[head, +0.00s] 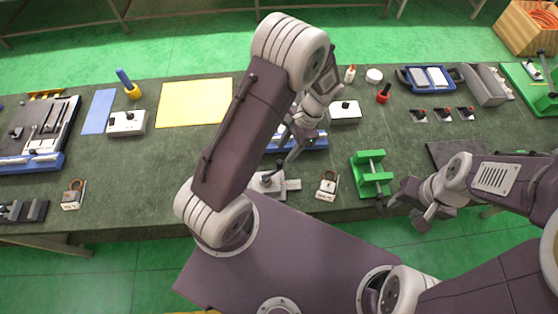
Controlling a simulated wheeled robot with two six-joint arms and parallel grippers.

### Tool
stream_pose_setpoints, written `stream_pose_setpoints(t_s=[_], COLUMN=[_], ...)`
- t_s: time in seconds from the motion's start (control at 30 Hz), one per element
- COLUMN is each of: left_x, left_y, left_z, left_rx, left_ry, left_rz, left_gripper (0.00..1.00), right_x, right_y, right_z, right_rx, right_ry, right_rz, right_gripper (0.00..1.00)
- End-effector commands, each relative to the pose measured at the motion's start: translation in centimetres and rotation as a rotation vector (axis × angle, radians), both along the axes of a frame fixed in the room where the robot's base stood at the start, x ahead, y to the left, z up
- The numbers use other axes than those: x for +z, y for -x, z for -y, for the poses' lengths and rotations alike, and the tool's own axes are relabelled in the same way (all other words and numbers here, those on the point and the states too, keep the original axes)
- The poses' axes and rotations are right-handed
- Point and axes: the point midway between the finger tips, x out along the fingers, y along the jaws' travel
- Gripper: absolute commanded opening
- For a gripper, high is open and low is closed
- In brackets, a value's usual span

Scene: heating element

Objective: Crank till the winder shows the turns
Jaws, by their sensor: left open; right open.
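The winder cannot be picked out with certainty. A green frame (371,180) with a metal rod across it stands near the front edge of the bench, right of centre. A small grey metal device (266,184) sits at the front edge, left of it, partly behind my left arm. My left gripper (293,145) is open above the bench centre, over a blue-edged fixture (312,143) and just behind the grey device. Whether it touches anything cannot be told. My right gripper (408,205) is open and empty at the front edge, right of the green frame. No turn count is readable.
Padlock-like items (327,186) and (72,195) stand along the front edge. A yellow sheet (195,102), a white box (127,123) and a blue tray (430,78) lie further back. A green-based device (535,85) with a dark handle stands far right. Bare bench shows at left centre.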

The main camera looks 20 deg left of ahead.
Motion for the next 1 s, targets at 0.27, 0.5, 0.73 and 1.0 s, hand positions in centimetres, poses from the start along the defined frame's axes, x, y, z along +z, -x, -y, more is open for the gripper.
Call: stream_pose_setpoints(t_s=[0.27, 0.5, 0.73, 1.0], left_x=[-4.9, -7.6, -7.8, -7.8], left_y=[1.8, 2.4, 2.4, 2.5], left_z=[-1.4, -2.0, -2.0, -2.0], left_rx=[0.002, 0.002, 0.001, 0.001], left_ry=[-0.001, 0.001, 0.001, 0.001], left_rz=[-0.007, -0.001, 0.000, 0.000], left_gripper=[0.44, 0.44, 0.44, 0.00], right_x=[1.7, 2.2, 2.2, 2.2], right_y=[0.0, 0.0, 0.0, 0.0], right_z=[0.0, 0.0, 0.0, 0.0], right_rx=[0.000, 0.000, 0.000, 0.000], right_ry=[0.000, 0.000, 0.000, 0.000], right_rz=[0.000, 0.000, 0.000, 0.000], right_gripper=[0.44, 0.44, 0.44, 0.44])
